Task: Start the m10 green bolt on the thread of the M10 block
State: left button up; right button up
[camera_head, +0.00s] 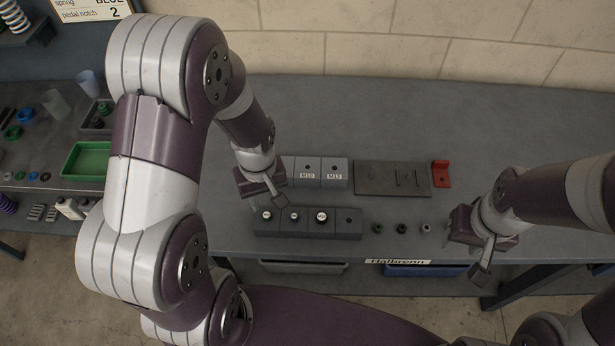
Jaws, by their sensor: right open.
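The M10 block (307,178) is a grey block with a hole in its top and a white label, in a row on the bench. A small dark green piece (377,228), which looks like the green bolt, stands on the bench near the front edge. My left gripper (268,192) hangs at the left end of the labelled row, left of the M10 block; its fingers are partly hidden, so I cannot tell whether it is open. My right gripper (482,262) is open and empty, near the bench's front edge, right of the small pieces.
The M12 block (334,179) adjoins the M10 block. A long dark holder (305,230) with several round-topped pieces lies in front. Black (401,229) and grey (426,228) small pieces stand right of the green one. A dark plate (385,181) and red bracket (441,174) lie behind.

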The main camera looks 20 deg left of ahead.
aim_at(267, 215)
pick_arm(q)
jog(key=shift+w+f+n, duration=0.1)
jog(key=shift+w+n, duration=0.15)
jog(key=shift+n, duration=0.45)
jog(key=shift+s+a+f+b, duration=0.4)
jog(key=shift+a+f+b, duration=0.2)
jog(key=shift+b, duration=0.1)
jog(key=f+b, duration=0.2)
jog(key=d+f+b, duration=0.1)
jog(key=shift+w+f+b, duration=0.3)
jog(key=shift+f, duration=0.35)
jog(key=shift+s+a+f+b, duration=0.1)
jog(key=shift+a+f+b, duration=0.05)
jog(key=shift+f+b, duration=0.15)
jog(key=shift+a+f+b, duration=0.15)
jog(key=shift+f, duration=0.25)
pick_arm(e)
jog(key=f, duration=0.5)
jog(key=shift+s+a+f, duration=0.35)
jog(key=shift+f, duration=0.05)
pick_arm(q)
jog(key=shift+d, duration=0.15)
